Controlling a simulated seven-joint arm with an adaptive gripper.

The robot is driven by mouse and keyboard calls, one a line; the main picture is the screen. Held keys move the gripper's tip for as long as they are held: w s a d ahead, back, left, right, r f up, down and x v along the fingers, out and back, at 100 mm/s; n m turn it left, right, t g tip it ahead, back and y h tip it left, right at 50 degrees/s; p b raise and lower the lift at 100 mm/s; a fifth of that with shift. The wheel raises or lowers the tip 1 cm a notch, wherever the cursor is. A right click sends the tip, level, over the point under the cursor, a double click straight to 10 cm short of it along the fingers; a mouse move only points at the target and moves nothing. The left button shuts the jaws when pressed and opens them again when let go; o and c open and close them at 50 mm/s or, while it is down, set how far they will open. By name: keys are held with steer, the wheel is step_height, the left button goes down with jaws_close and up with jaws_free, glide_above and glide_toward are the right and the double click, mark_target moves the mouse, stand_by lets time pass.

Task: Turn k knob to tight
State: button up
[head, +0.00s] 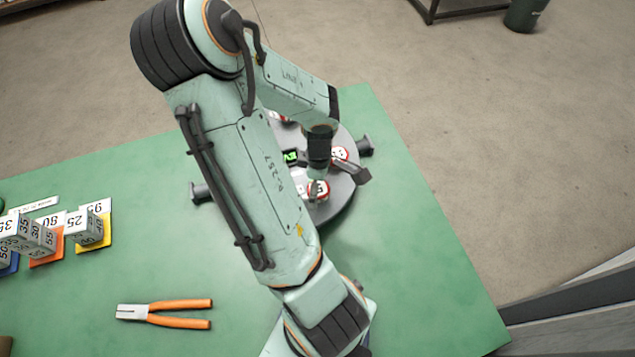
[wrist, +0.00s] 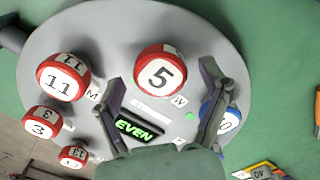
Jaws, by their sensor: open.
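A grey round disc (wrist: 225,45) carries several numbered red-and-white balls and small letter labels. I cannot make out a knob marked k or the word tight. A red-and-white ball reading 5 (wrist: 160,72) is near the middle of the wrist view, with a small label (wrist: 179,101) beside it that I cannot read surely. My gripper (wrist: 160,74) is open and empty, its fingers on either side of that ball in the picture; contact is not seen. In the head view my arm hides much of the disc (head: 345,201).
Red balls reading 11 (wrist: 63,77) and 3 (wrist: 42,122), and a blue one (wrist: 228,119) partly behind a finger, surround a green EVEN display (wrist: 133,129). Orange-handled pliers (head: 180,304) and numbered cubes (head: 84,226) lie left on the green table (head: 420,290).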

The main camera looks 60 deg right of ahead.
steer(key=c, duration=1.2)
steer(key=shift+o, duration=0.3)
steer(key=shift+m, duration=0.4)
steer(key=m, duration=0.7)
steer(key=shift+m, duration=0.3)
steer(key=m, duration=0.4)
steer(key=shift+m, duration=2.1)
